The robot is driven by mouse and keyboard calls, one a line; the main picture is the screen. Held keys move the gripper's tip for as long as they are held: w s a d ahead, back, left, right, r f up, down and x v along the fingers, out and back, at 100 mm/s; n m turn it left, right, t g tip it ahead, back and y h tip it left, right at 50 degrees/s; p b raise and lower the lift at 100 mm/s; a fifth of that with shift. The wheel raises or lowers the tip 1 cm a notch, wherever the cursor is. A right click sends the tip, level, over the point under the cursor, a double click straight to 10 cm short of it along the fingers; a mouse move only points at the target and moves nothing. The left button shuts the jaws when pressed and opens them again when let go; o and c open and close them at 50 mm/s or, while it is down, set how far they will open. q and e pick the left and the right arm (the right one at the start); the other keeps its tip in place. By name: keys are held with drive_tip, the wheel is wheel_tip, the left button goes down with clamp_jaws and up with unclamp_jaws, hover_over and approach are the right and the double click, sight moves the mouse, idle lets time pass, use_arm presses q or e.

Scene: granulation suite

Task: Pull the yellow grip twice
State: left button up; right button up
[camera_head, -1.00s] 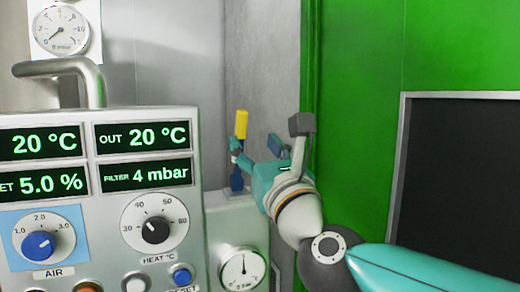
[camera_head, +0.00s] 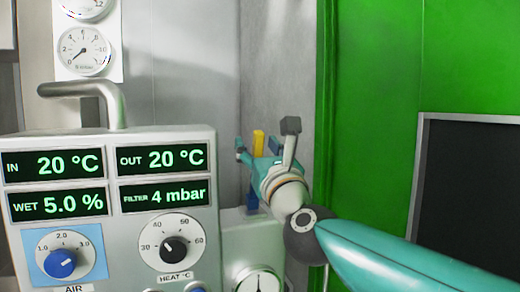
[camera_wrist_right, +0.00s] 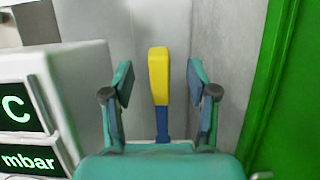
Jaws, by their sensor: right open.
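The yellow grip (camera_head: 258,143) stands upright on a blue stem, behind and to the right of the display panel. In the right wrist view the yellow grip (camera_wrist_right: 159,75) lies between the two spread fingers, with a gap on each side. My right gripper (camera_head: 262,150) is open around or just short of the grip; how deep the grip sits between the fingers I cannot tell. The blue stem (camera_wrist_right: 162,123) runs down behind the gripper's teal body, which hides its base. My left gripper is not in view.
The grey control panel (camera_head: 110,140), with lit displays and knobs, stands left of the grip. A green wall (camera_head: 375,60) with a dark window (camera_head: 470,190) is at the right. A small gauge (camera_head: 258,282) sits below the grip. A bent metal handle (camera_head: 85,90) rises behind the panel.

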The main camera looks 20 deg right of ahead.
clamp_jaws()
drive_tip(key=shift+s+f+b, duration=0.55)
drive_tip(key=shift+s+b, duration=0.2)
drive_tip(key=shift+b, duration=0.15)
drive_tip(key=shift+b+v, duration=0.4)
drive_tip(key=shift+v, duration=0.35)
drive_tip(key=s+f+b, duration=0.2)
drive_tip(key=b, duration=0.1)
drive_tip(key=shift+s, duration=0.3)
